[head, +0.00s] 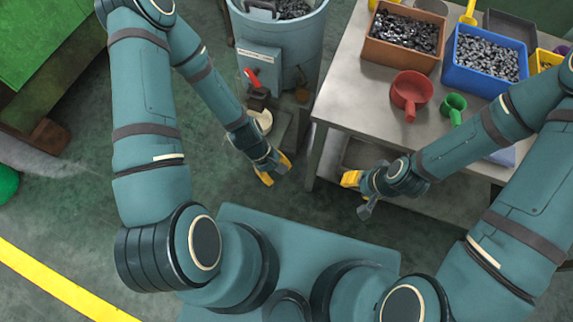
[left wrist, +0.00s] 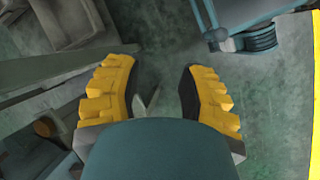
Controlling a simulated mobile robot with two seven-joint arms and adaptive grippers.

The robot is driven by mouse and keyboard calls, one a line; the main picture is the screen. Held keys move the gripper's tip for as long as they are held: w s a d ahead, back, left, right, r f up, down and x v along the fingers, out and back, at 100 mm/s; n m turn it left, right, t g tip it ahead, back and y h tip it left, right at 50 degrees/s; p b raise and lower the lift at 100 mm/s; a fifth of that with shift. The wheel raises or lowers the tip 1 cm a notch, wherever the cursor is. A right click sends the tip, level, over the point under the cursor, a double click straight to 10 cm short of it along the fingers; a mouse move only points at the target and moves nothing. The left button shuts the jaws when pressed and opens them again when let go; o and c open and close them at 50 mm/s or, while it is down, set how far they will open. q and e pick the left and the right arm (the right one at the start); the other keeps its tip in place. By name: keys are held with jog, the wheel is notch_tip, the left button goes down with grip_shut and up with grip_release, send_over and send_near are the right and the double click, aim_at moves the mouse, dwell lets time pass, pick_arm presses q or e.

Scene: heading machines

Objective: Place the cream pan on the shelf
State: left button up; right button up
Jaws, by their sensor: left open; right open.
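A cream round piece (head: 264,121), which looks like the cream pan, is low beside the blue-grey drum machine in the head view. My left arm covers part of it, and I cannot make out its handle. My left gripper (head: 276,170) is open and empty, below and slightly right of that piece in the picture. In the left wrist view its yellow fingers (left wrist: 160,78) are spread with bare floor between them. My right gripper (head: 357,192) is open and empty by the table's front edge. A low shelf (head: 368,154) shows under the grey table.
The grey table (head: 350,95) holds a brown bin (head: 376,55) and a blue bin (head: 453,78) of metal parts, a red pan (head: 411,90) and a green cup (head: 453,106). The drum machine (head: 290,45) stands left of it. Open floor (head: 70,215) lies at left.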

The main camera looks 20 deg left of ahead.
pick_arm(q)
jog(key=d+r+m+t, duration=0.2)
jog(key=r+m, duration=0.4)
jog(key=m, duration=0.3)
jog(key=shift+s+d+r+y, duration=0.2)
jog(key=shift+d+y, duration=0.1)
jog(key=shift+d, duration=0.3)
